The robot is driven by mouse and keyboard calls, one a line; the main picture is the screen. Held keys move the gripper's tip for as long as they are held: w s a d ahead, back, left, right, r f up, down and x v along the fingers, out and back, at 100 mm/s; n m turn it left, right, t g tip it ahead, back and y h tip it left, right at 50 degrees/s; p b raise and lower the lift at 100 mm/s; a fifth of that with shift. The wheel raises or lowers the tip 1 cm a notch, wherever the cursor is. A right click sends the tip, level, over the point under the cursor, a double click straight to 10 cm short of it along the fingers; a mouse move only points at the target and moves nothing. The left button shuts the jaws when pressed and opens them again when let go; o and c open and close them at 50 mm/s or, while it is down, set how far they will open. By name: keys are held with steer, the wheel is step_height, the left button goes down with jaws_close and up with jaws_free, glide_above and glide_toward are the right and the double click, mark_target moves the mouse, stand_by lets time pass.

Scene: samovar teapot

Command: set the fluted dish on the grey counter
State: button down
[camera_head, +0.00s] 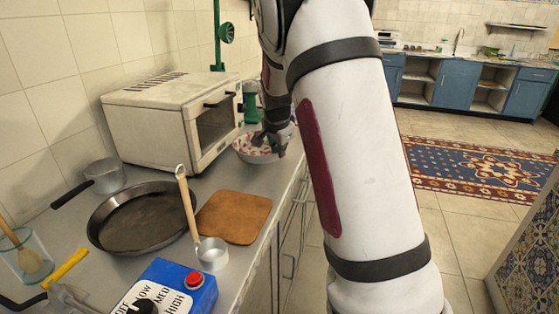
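A pale round dish (246,153) with a reddish pattern inside shows beyond the white oven, near the edge of the grey counter (225,271). I take it for the fluted dish, though its fluting is too small to make out. My dark gripper (271,143) is at the dish, over its right side, and hides part of it. The view does not show whether the fingers are closed on the rim, or whether the dish touches the counter.
A white oven (155,126) stands against the tiled wall. A frying pan (140,219), small pot (105,174), cutting board (236,216), ladle (212,254), blue box (172,287) and glass jar (27,262) crowd the nearer counter. A patterned rug (480,170) lies on the floor.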

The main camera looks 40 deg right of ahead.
step_height(320, 180, down, 3)
steer(key=shift+f, duration=0.1)
steer(key=c, duration=1.8)
jaws_free()
